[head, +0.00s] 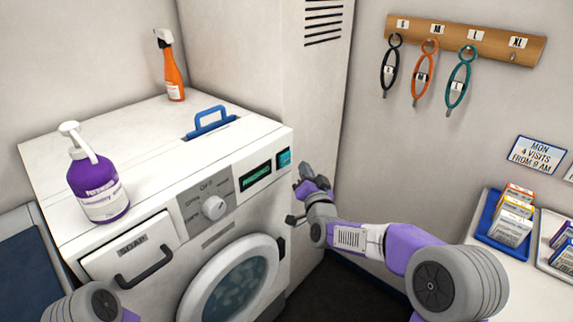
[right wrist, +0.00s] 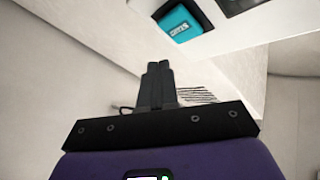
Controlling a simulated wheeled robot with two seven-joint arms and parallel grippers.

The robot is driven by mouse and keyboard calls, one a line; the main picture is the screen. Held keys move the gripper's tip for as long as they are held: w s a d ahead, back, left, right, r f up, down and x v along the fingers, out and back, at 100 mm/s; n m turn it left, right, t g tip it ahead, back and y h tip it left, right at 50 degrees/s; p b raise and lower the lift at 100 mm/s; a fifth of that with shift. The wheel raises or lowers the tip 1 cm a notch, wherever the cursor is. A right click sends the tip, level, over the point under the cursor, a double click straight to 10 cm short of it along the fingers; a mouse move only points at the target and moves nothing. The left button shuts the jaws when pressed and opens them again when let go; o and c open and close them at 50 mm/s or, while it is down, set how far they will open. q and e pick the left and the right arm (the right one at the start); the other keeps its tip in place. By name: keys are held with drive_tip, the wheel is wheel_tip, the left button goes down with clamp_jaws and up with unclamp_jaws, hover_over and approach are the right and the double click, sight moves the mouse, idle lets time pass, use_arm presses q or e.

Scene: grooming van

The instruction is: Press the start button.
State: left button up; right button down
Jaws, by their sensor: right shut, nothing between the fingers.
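The start button is a small teal square (head: 284,158) at the right end of the washing machine's front panel. In the right wrist view the teal button (right wrist: 178,22) is at the top, with small lettering on it. My right gripper (head: 305,172) is just right of the machine's front corner, near the button and apart from it. In the right wrist view its fingers (right wrist: 160,66) are shut together and empty, pointing up below the button. Of my left arm, only a link shows at the bottom left of the head view; its gripper is out of view.
The white washing machine (head: 143,255) has a dial (head: 214,207), a green-lit display (head: 255,176), a soap drawer handle (head: 145,268) and a round door (head: 230,285). A purple pump bottle (head: 97,188) and an orange spray bottle (head: 173,75) stand on top. A wall (head: 352,150) is close right.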

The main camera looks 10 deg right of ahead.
drive_tip(key=shift+s+d, duration=0.6)
drive_tip(key=shift+s, duration=0.2)
idle(0.9)
drive_tip(key=s+a+f+n+g+y, duration=0.1)
drive_tip(key=s+f+g, duration=0.15)
drive_tip(key=f, duration=0.75)
drive_tip(key=s+a+f+n+g, duration=0.1)
drive_tip(key=a+f+g, duration=0.15)
drive_tip(key=f, duration=0.65)
drive_tip(key=s+a+f+n+g+y, duration=0.1)
drive_tip(key=s+f+g, duration=0.4)
drive_tip(key=f, duration=0.5)
drive_tip(key=s+a+f+g, duration=0.1)
drive_tip(key=s+f+g, duration=0.1)
drive_tip(key=s+f, duration=0.7)
drive_tip(key=s+a+f+n+g+y, duration=0.15)
drive_tip(key=s+f+g, duration=0.25)
drive_tip(key=s, duration=0.6)
drive_tip(key=s+a+f+g, duration=0.3)
drive_tip(key=s+f, duration=0.2)
drive_tip(key=s, duration=0.4)
wheel_tip(320, 180, up, 9)
drive_tip(key=p, duration=0.9)
drive_tip(key=shift+w+d, duration=0.2)
drive_tip(key=shift+w, duration=0.15)
